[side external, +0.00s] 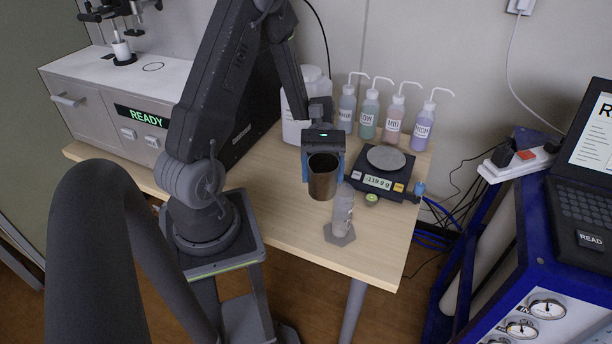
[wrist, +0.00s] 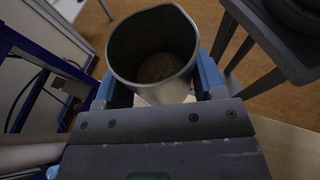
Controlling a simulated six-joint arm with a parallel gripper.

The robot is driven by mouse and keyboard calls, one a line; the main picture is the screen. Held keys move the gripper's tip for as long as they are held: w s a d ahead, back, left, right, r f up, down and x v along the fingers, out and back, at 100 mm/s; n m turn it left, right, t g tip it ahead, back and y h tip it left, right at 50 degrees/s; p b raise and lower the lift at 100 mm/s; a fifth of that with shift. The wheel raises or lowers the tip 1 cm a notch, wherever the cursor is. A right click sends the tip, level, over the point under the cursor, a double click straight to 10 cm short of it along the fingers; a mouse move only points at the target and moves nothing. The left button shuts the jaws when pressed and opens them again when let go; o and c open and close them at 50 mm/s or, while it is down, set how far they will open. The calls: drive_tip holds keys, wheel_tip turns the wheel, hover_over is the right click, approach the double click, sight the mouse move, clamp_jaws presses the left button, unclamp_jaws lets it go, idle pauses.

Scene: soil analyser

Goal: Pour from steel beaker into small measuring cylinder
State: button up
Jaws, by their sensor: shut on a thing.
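The steel beaker (side external: 323,179) hangs upright or nearly so in my gripper (side external: 322,160), above the front part of the wooden table. The blue fingers are shut on its sides. In the wrist view my gripper (wrist: 155,92) holds the beaker (wrist: 150,75) between both fingers, and brownish contents show at its bottom. The small measuring cylinder (side external: 342,212) is clear, with a hexagonal foot, and stands upright on the table near its front edge. It is just right of and below the beaker in the side view. Its contents cannot be made out.
A balance (side external: 379,180) reading about -119.9 g stands right of the cylinder. Several wash bottles (side external: 369,115) and a white jug (side external: 305,120) stand behind. The analyser (side external: 130,100) showing READY is at left. A blue frame with a laptop (side external: 575,185) is at right.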

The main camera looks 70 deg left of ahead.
drive_tip(key=w+a+r+n+t+y, duration=0.1)
drive_tip(key=w+a+n+t, duration=0.3)
drive_tip(key=t, duration=0.5)
drive_tip(key=shift+w+a+r+n+t, duration=0.3)
drive_tip(key=shift+w+r+n, duration=0.6)
drive_tip(key=shift+n, duration=0.6)
drive_tip(key=shift+w+f, duration=0.1)
